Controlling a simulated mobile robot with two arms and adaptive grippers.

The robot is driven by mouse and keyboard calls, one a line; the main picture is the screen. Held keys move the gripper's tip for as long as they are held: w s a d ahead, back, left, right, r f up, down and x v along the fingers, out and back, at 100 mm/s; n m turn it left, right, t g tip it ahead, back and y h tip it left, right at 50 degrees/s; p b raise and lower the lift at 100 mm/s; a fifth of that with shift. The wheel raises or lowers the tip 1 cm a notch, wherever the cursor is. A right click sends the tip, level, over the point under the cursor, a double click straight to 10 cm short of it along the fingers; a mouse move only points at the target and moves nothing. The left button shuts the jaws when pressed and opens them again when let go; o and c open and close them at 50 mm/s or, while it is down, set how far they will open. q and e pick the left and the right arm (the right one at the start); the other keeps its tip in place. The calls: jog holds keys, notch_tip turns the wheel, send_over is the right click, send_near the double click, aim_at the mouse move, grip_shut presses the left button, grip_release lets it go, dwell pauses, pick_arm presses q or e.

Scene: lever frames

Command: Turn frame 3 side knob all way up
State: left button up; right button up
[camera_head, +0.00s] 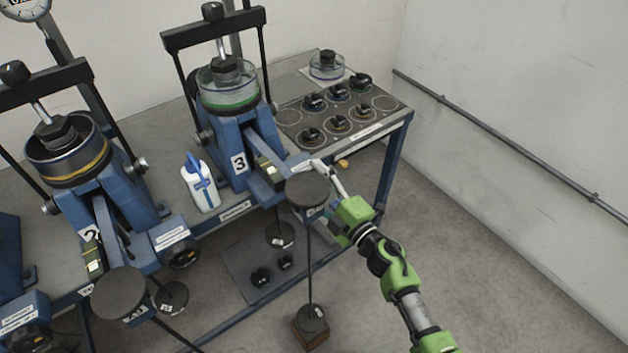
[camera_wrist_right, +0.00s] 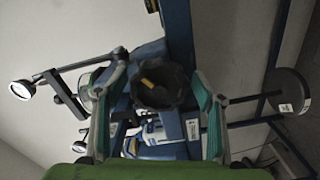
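Frame 3 (camera_head: 238,163) is the blue lever frame with a "3" label, at the middle of the head view. Its side knob is hidden there behind my right gripper and the round dark plate (camera_head: 307,189). In the right wrist view, a black lobed knob (camera_wrist_right: 160,84) with a yellow mark sits between the fingers of my right gripper (camera_wrist_right: 168,82). The fingers stand apart on both sides of the knob, with gaps visible; light contact cannot be ruled out. In the head view my right gripper (camera_head: 328,178) is at frame 3's right side. My left gripper is out of view.
Frame 2 (camera_head: 105,205) stands to the left. A white-and-blue bottle (camera_head: 200,184) stands between the frames. A dark panel with black weights (camera_head: 337,93) lies behind frame 3. A hanging rod and weight (camera_head: 312,318) are close to my right arm. Floor at the right is clear.

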jog(key=shift+s, duration=0.1)
jog(key=shift+s+r, duration=0.1)
jog(key=shift+s, duration=0.1)
jog(key=p+v, duration=0.1)
jog(key=v, duration=0.4)
jog(key=shift+s+d, duration=0.2)
jog(key=shift+s, duration=0.05)
jog(key=shift+d, duration=0.1)
